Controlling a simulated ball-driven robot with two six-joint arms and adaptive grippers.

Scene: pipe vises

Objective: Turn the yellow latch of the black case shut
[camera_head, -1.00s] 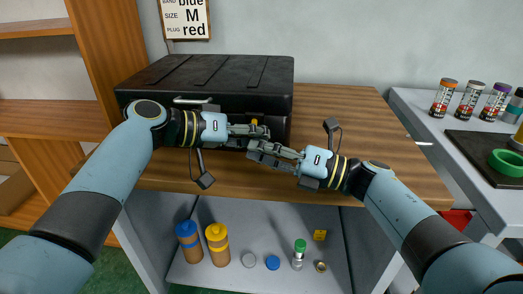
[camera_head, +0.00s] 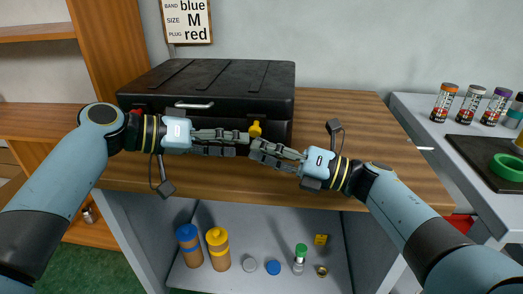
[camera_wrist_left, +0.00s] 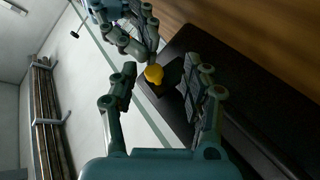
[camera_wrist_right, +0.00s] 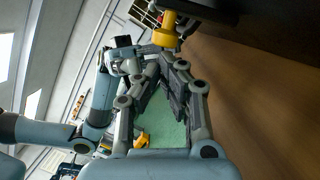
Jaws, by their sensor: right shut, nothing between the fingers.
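The black case (camera_head: 225,78) lies on the wooden bench with its lid down. Its yellow latch (camera_head: 255,129) is on the front face, near the right end. My left gripper (camera_head: 243,144) is open and empty, to the left of the latch. In the left wrist view the yellow latch (camera_wrist_left: 154,74) appears between its fingertips, beyond them. My right gripper (camera_head: 254,149) is shut and empty, just below the latch. In the right wrist view the latch (camera_wrist_right: 166,30) is close past the fingertips; contact cannot be told. The gripper tips are close together.
The bench top (camera_head: 345,125) is clear right of the case. Below, a grey shelf holds an orange bottle with a blue cap (camera_head: 188,245), a yellow-capped bottle (camera_head: 217,248) and small parts. A side table at right holds several labelled bottles and a green ring (camera_head: 506,165).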

